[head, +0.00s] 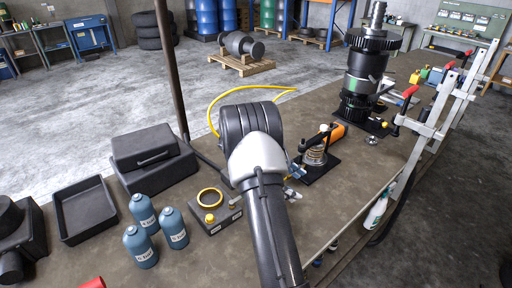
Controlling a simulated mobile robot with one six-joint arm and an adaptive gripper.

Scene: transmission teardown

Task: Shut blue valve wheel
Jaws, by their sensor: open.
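I cannot make out a whole blue valve wheel. Small blue parts (301,171) show just right of my arm, beside the black plate with a coiled spring. Another small blue and silver part (292,193) sits lower, against the arm's edge. I cannot tell whether either belongs to the wheel. My arm fills the middle of the head view and covers the bench behind it. My gripper does not show; it may be hidden behind the arm.
A dark box (228,214) with a yellow ring (210,197) stands left of my arm. Several blue-grey bottles (141,246), a black tray (86,210) and a black case (150,160) lie further left. A transmission (365,75) and clamps (432,125) stand right. A post (169,70) rises behind.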

